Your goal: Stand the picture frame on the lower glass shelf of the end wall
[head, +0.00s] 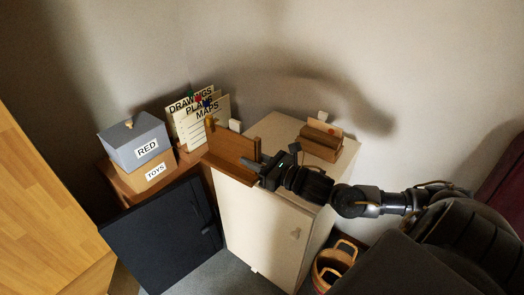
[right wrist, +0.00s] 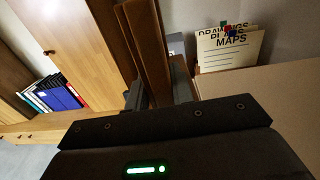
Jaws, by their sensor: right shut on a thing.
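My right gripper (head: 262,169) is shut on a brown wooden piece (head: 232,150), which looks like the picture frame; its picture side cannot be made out. It is held at the left front edge of the white cabinet's top, and I cannot tell whether it touches the cabinet. In the right wrist view the brown piece (right wrist: 150,50) stands tilted between the two fingers of my right gripper (right wrist: 160,92). No glass shelf shows in either view. My left gripper is not in view.
The white cabinet (head: 262,225) carries a small wooden box with cards (head: 322,145) at its back right. Left of it stand folders (head: 190,120), a grey box (head: 135,142) on a tan box (head: 150,175), and a dark panel (head: 165,235). A basket (head: 335,262) stands on the floor.

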